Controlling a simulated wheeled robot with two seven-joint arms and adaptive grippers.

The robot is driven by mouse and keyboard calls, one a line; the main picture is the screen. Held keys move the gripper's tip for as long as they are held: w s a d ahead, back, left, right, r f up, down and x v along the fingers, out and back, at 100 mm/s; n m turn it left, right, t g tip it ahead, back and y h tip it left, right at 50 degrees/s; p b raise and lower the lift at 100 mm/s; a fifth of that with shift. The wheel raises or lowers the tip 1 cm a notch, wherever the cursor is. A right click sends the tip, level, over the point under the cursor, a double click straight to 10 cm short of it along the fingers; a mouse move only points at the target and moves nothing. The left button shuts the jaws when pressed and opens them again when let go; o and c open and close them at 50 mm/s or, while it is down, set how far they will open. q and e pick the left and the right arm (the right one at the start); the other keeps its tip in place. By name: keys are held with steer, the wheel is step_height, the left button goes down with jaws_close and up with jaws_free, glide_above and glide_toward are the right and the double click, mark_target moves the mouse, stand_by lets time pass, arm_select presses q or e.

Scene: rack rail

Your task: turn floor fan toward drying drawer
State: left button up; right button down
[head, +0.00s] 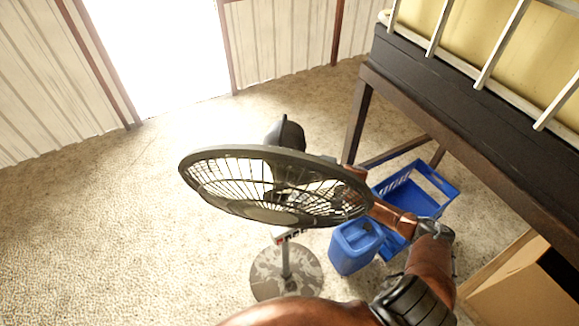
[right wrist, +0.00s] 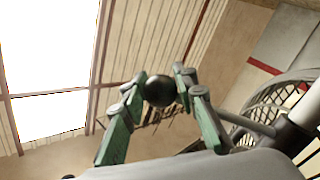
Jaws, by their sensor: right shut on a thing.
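The floor fan (head: 275,185) stands left of the dark rack in the head view, its wide round grille tilted and facing mostly upward, above a round base (head: 287,272). My right arm reaches from the lower right to the far right side of the fan head, where the grille hides the fingertips. In the right wrist view, my right gripper (right wrist: 160,76) has its green fingers closed around a dark round knob (right wrist: 160,92). Pale slats over a yellow surface (head: 460,40), on the rack, may be the drying drawer. My left gripper is not in view.
A blue jug (head: 355,247) and a blue crate (head: 437,183) sit on the floor right of the fan, close to my arm. A cardboard box (head: 520,285) is at lower right. The dark rack (head: 470,125) fills the upper right. The pebbled floor at left is clear.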

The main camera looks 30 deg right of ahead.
arm_select(q)
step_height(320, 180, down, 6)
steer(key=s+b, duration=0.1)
steer(key=b, duration=0.4)
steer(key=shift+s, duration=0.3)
arm_select(e)
steer(key=shift+w+a+f+n+g+y, duration=0.1)
steer(key=shift+w+a+n+g+y, duration=0.2)
steer(key=shift+a+n+g+y, duration=0.25)
steer(key=shift+w+a+r+n+g+y, duration=0.1)
steer(key=shift+w+a+n+g+y, duration=0.3)
steer(key=shift+a, duration=0.35)
steer(key=shift+w+a+f+n+g+y, duration=0.1)
steer(key=shift+w+a+n+g+y, duration=0.1)
steer(key=shift+a+n+g+y, duration=0.35)
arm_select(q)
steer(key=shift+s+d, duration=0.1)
arm_select(e)
steer(key=c, duration=2)
jaws_free()
steer(key=o, duration=0.3)
steer(key=shift+s, duration=0.1)
steer(key=shift+o, duration=1.2)
steer(key=shift+r, duration=0.2)
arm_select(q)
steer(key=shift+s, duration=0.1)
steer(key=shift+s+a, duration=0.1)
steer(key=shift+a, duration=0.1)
arm_select(e)
steer(key=shift+d, duration=0.2)
